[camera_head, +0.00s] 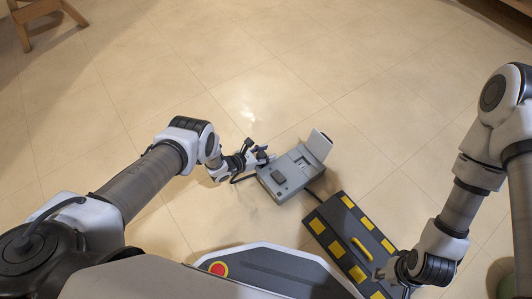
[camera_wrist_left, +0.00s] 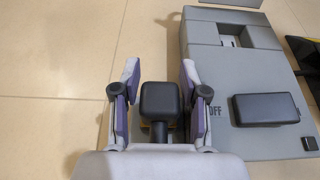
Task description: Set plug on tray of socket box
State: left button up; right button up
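The grey socket box (camera_head: 283,187) sits on the floor in front of me. In the left wrist view the box (camera_wrist_left: 210,75) has a dark switch block (camera_wrist_left: 265,108) beside the letters OFF, and a recess (camera_wrist_left: 236,36) at its far end. A pale plate (camera_head: 318,146) stands at its far right end; I cannot tell if this is the tray. My left gripper (camera_head: 258,157) is left of the box.
A black case with yellow patches and a yellow handle (camera_head: 361,249) lies right of the socket box, close to my right gripper. A wooden stool (camera_head: 40,12) is far left. The tiled floor beyond the box is clear.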

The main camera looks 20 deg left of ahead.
pick_arm(q)
jog(key=shift+r, duration=0.3)
jog(key=p+v, duration=1.1)
jog(key=v, duration=0.1)
jog(key=shift+f, duration=0.15)
